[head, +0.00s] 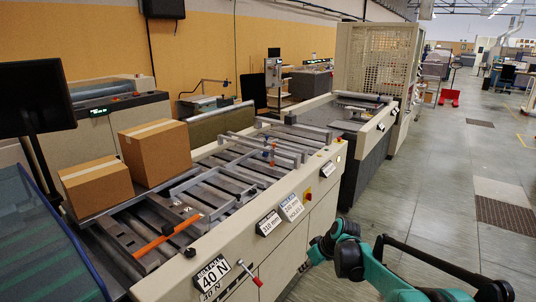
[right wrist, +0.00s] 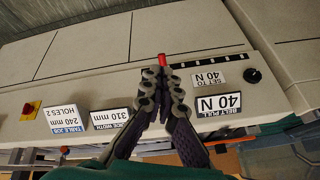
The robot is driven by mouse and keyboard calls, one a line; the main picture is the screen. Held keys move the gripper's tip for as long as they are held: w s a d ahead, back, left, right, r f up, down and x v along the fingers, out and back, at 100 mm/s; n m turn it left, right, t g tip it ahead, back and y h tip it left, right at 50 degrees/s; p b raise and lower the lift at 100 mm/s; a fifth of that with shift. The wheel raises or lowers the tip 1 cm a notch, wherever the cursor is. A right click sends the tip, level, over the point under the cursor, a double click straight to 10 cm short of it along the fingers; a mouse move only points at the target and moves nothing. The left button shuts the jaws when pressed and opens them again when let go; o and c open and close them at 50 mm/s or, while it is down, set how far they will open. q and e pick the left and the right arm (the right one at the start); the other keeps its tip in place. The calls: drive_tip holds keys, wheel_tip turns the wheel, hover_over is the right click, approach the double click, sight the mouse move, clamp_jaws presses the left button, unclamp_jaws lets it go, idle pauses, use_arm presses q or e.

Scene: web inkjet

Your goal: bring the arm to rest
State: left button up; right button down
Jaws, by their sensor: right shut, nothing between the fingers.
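My right arm (head: 385,275) comes in from the lower right of the head view, beside the front of the long machine (head: 320,190). My right gripper (head: 304,267) is at its end, small and dark, in front of the machine's side panel. In the right wrist view the same gripper (right wrist: 163,82) has its fingers together and empty. A red-tipped lever (right wrist: 162,59) shows just beyond the fingertips; whether they touch it I cannot tell. The lever also shows in the head view (head: 257,281), left of the gripper. My left gripper is not in view.
Label plates (head: 213,275) and a black knob (right wrist: 253,75) line the machine's front. Two cardboard boxes (head: 155,150) sit on its bed at the left. A dark monitor (head: 35,97) stands at the far left. The grey floor (head: 440,190) at the right is mostly clear.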

drive_tip(key=s+d+r+m+t+h, duration=0.1)
drive_tip(key=s+r+m, duration=0.1)
drive_tip(key=s+r, duration=0.45)
drive_tip(key=s+d+r+m+t+h, duration=0.1)
drive_tip(key=s+d+r, duration=0.15)
drive_tip(key=s, duration=0.65)
drive_tip(key=s+d+f+m+t+h, duration=0.2)
drive_tip(key=s+m, duration=0.1)
drive_tip(key=s, duration=1.2)
drive_tip(key=shift+s+d+h, duration=0.15)
drive_tip(key=shift+s+h, duration=0.05)
drive_tip(key=shift+h, duration=0.1)
drive_tip(key=shift+f, duration=0.1)
